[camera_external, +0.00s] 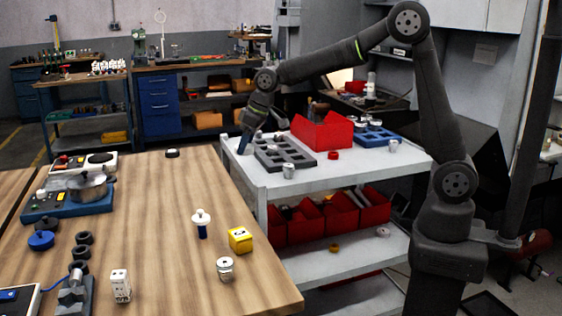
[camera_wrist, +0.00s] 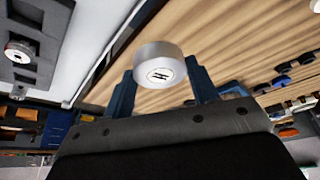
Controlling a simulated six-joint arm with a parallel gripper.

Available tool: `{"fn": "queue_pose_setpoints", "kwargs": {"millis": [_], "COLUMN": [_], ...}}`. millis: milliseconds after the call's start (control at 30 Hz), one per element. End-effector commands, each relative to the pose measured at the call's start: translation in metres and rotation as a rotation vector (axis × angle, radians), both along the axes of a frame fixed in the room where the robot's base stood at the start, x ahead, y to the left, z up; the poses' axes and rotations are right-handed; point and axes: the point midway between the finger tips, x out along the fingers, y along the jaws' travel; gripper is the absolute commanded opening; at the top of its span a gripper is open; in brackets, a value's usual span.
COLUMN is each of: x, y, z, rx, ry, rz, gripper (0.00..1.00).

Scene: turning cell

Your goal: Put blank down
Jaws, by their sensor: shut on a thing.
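My gripper (camera_external: 245,143) is at the left end of the white cart top, beside the dark grey tray (camera_external: 272,160). In the wrist view its two blue fingers (camera_wrist: 162,82) are shut on a silver round blank (camera_wrist: 158,52), whose marked end face is toward the camera. In the external view the held blank cannot be made out. The grey tray also shows at the left edge of the wrist view (camera_wrist: 42,15), with a silver round piece (camera_wrist: 20,50) in it. The tray's other pockets that I can see look empty.
A red bin (camera_external: 322,132) and a blue tray (camera_external: 372,140) with several metal pieces stand behind the grey tray. The wooden table (camera_external: 165,240) is at left.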

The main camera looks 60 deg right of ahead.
Motion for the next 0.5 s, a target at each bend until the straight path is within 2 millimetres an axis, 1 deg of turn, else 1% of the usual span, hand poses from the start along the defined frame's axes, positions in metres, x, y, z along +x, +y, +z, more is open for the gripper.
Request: {"fn": "queue_pose_setpoints", "kwargs": {"millis": [33,67,100,167,200,267,300,400,500], "x": [0.004,0.005,0.007,0.007,0.007,0.005,0.003,-0.005,-0.012], "y": [0.029,0.045,0.066,0.097,0.119,0.15,0.17,0.214,0.248], "z": [-0.002,-0.003,-0.004,-0.006,-0.008,-0.01,-0.012,-0.015,-0.017], "rx": [0.001,0.001,0.001,0.002,0.003,0.003,0.004,0.006,0.007], "ry": [-0.001,-0.002,-0.002,-0.003,-0.004,-0.005,-0.006,-0.009,-0.012], "rz": [0.058,0.092,0.136,0.201,0.244,0.308,0.348,0.437,0.506], "gripper": [0.27,0.27,0.27,0.27,0.27,0.27,0.27,0.27,0.27]}}
